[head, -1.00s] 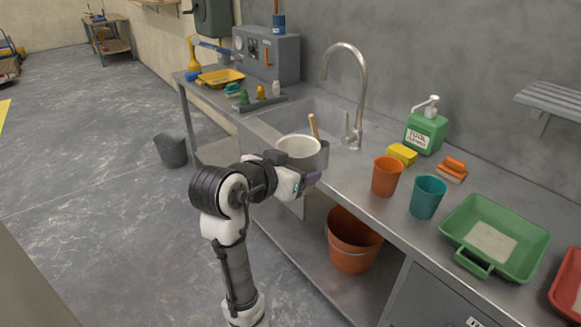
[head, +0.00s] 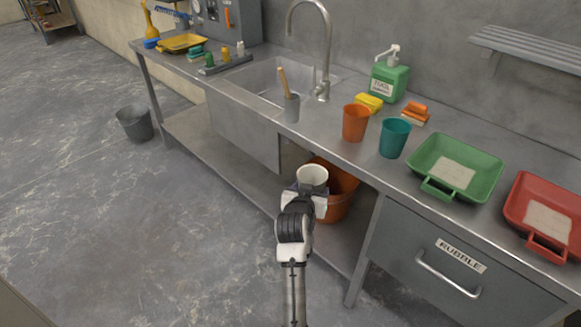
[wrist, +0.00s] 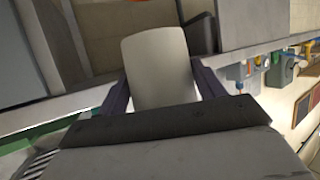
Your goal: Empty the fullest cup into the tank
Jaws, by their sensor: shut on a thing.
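My gripper (head: 306,194) is shut on a white cup (head: 312,176). The cup is out in front of the counter, overlapping the orange bucket (head: 340,203) in the head view. It looks roughly upright there; its contents cannot be made out. In the wrist view the cup (wrist: 158,66) sits between the two fingers. An orange cup (head: 356,123) and a teal cup (head: 394,138) stand upright on the counter, apart from my gripper. Their fill levels are hidden. The sink basin (head: 250,80) is set in the counter. I cannot tell which vessel is the tank.
A grey holder (head: 291,108) with a wooden handle stands by the sink. Green (head: 478,168) and red (head: 560,215) trays, a yellow sponge (head: 368,103) and a soap bottle (head: 390,78) are on the counter. A grey bucket (head: 135,124) stands on the open floor at left.

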